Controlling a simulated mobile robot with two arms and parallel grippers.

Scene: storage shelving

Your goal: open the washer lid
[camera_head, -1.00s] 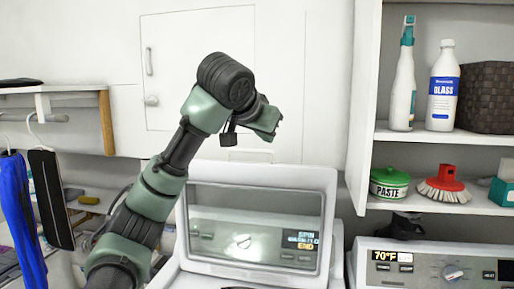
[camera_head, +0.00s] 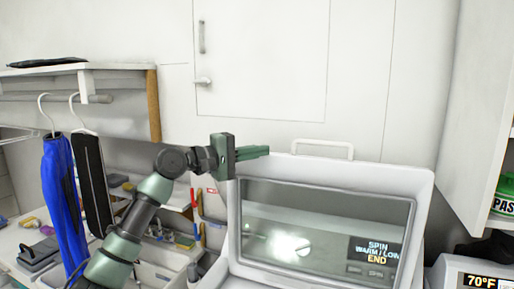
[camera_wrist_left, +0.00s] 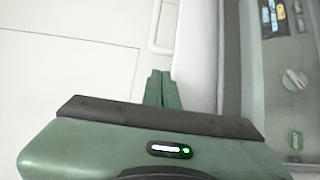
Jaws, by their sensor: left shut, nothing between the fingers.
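The washer lid (camera_head: 425,200) is a white frame with a large window, standing raised and upright at lower right in the head view. Its white handle (camera_head: 322,149) is on the top edge. A lit display (camera_head: 376,252) and a knob show through the window. My left gripper (camera_head: 266,151) is shut and empty, just left of the handle, by the lid's upper left corner. In the left wrist view, the shut fingers (camera_wrist_left: 161,78) point toward the handle (camera_wrist_left: 158,30), apart from it, with the lid edge (camera_wrist_left: 205,70) to the right. My right gripper is not in view.
A wall cabinet door (camera_head: 262,60) is behind. A shelf (camera_head: 75,75) with hanging blue (camera_head: 60,200) and black items is at left, above a cluttered counter. An open shelf unit (camera_head: 475,130) and another machine's panel (camera_head: 475,277) are at right.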

